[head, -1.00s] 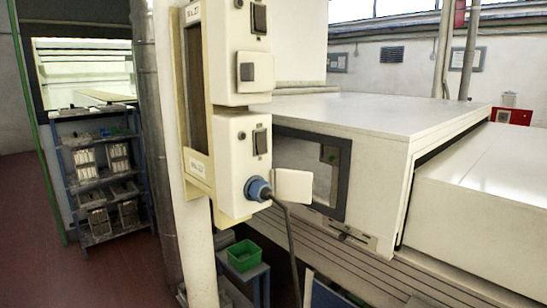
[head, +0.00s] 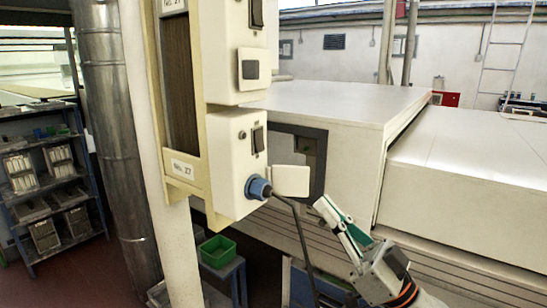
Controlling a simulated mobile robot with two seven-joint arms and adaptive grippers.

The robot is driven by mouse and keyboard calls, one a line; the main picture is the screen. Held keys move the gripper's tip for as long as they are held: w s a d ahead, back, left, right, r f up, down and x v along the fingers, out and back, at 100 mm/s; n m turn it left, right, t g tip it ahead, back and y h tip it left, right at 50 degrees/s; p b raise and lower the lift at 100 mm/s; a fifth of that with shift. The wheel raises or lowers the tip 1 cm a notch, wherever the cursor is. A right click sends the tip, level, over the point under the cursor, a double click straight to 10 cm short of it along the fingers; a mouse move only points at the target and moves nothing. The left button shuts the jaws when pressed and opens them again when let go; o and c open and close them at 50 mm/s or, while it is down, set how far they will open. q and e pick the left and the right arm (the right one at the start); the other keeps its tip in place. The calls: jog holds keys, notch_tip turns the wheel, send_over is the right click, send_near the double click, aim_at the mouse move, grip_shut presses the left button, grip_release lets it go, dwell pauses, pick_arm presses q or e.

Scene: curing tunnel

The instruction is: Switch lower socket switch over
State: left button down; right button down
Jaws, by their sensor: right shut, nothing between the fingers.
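The lower socket box (head: 229,176) is a cream housing on a narrow panel fixed to a post. Its dark rocker switch (head: 258,138) is on the upper part of the face. A blue plug (head: 259,188) sits in its socket, with the flap (head: 291,181) standing open beside it and a dark cable hanging down. My right gripper (head: 322,207) is shut and empty, below and to the right of the flap, apart from the box. My left gripper is not in view.
An upper socket box (head: 238,72) with its own switch sits directly above. A large white machine housing (head: 340,110) stands behind. A metal pipe (head: 103,120) and a rack (head: 45,185) are at the left. A green bin (head: 217,251) is low below the box.

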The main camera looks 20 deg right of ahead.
aim_at(261, 143)
jog(key=shift+s+a+r+n+g+y, duration=0.15)
jog(key=shift+s+r+n+y, duration=0.15)
jog(key=shift+r, duration=0.3)
jog(key=shift+s+a+r+n+g+y, duration=0.2)
jog(key=shift+s+r+y, duration=0.1)
jog(key=shift+r, duration=0.25)
jog(key=p+x, duration=0.1)
jog(key=x, duration=0.3)
jog(key=f+x, duration=0.1)
jog(key=x, duration=0.3)
jog(key=w+f+p+x, duration=0.1)
jog(key=x, duration=0.3)
jog(key=shift+w+a+r+p, duration=0.15)
jog(key=shift+w+a+p, duration=0.1)
jog(key=shift+a+p, duration=0.15)
jog(key=shift+w+a, duration=0.25)
